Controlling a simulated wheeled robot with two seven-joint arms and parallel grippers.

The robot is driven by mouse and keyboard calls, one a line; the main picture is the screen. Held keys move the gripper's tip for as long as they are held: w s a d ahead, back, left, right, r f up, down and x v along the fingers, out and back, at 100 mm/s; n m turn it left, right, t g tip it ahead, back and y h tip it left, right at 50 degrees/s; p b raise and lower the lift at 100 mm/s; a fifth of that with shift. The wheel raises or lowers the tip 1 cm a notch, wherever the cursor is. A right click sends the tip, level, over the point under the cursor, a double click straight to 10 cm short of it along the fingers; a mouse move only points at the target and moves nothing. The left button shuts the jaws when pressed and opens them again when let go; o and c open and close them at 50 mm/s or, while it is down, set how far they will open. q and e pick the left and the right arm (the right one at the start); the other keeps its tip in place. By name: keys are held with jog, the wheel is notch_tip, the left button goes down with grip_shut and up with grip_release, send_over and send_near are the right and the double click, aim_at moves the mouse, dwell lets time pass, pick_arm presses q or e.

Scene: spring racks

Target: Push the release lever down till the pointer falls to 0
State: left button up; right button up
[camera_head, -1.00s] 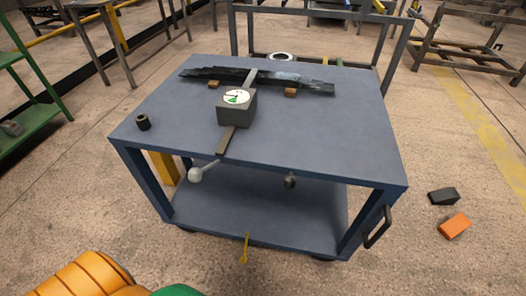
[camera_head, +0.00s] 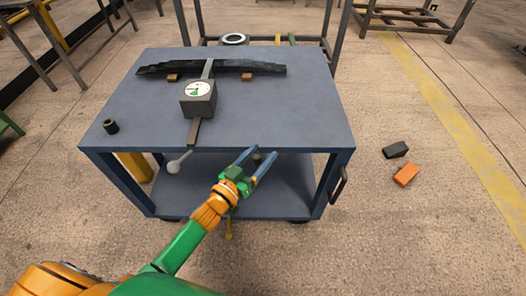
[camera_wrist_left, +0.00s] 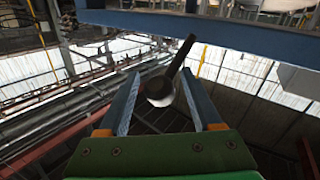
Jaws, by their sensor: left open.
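A grey press box with a white round gauge (camera_head: 197,89) stands on the blue table; its dial has a green patch, and the pointer is too small to read. A short lever with a dark round knob (camera_head: 257,157) sticks out below the table's front edge. A second lever with a pale ball (camera_head: 179,166) is to its left; I cannot tell for certain which is the release lever. My left gripper (camera_head: 264,151) is open at the dark knob. In the left wrist view the knob (camera_wrist_left: 160,91) appears between the spread fingers, its dark rod running up right; contact cannot be told.
A dark leaf spring (camera_head: 225,68) lies across wooden blocks on the blue table (camera_head: 290,115). A dark cup (camera_head: 110,127) stands at the left. A side handle (camera_head: 338,186) sticks out at the right. Black and orange blocks (camera_head: 405,174) lie on the floor.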

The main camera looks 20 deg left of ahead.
pick_arm(q)
jog(key=shift+x, duration=0.8)
grip_shut()
jog(key=shift+f, duration=0.1)
dwell(0.7)
